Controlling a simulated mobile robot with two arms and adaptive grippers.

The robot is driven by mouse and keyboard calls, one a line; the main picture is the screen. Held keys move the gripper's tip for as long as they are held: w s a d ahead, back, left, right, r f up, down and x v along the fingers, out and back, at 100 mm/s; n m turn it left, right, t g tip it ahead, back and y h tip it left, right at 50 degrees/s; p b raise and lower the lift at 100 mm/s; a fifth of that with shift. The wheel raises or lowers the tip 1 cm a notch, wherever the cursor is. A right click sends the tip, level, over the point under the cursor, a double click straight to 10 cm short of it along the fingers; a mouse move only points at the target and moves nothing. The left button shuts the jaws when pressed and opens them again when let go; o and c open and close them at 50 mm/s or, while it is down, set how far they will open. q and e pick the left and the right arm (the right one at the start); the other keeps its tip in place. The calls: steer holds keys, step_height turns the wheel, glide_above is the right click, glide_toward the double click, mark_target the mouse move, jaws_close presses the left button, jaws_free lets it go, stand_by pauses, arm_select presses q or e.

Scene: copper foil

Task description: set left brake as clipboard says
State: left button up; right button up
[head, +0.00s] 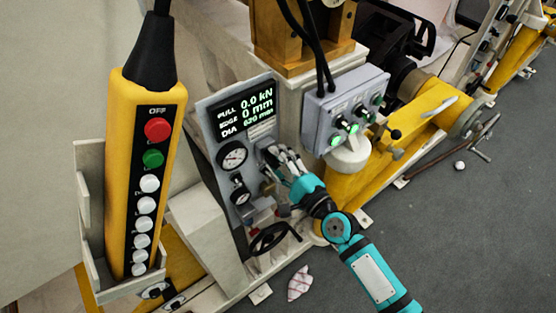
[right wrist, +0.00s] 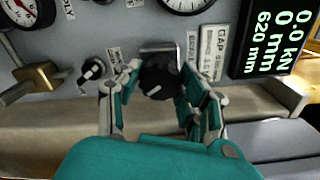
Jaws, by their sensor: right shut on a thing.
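The grey control panel (head: 219,121) in the head view carries a lit display (head: 247,108) reading 0.0 kN, 0 mm and 620 mm. My right gripper (head: 276,161) reaches the panel's right side, below the display. In the right wrist view, my right gripper (right wrist: 158,88) is shut on a black knob (right wrist: 157,77), with teal fingers on both sides of it. A smaller black knob (right wrist: 92,69) with labels sits to the left. I cannot read which knob is the left brake. I see no clipboard. My left gripper is out of view.
A yellow pendant (head: 121,157) with red, green and white buttons stands at left. A grey switch box (head: 343,109) with green lights is right of the panel. A black handwheel (head: 268,238) lies below. A crumpled cloth (head: 299,283) is on the open grey floor.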

steer(key=shift+f, duration=0.1)
steer(key=o, duration=1.2)
steer(key=shift+w, duration=0.1)
steer(key=shift+c, duration=0.2)
steer(key=shift+s+d, duration=0.1)
steer(key=shift+s, duration=0.1)
steer(key=v, duration=1.1)
steer(key=shift+s+d, duration=0.25)
steer(key=shift+s, duration=0.05)
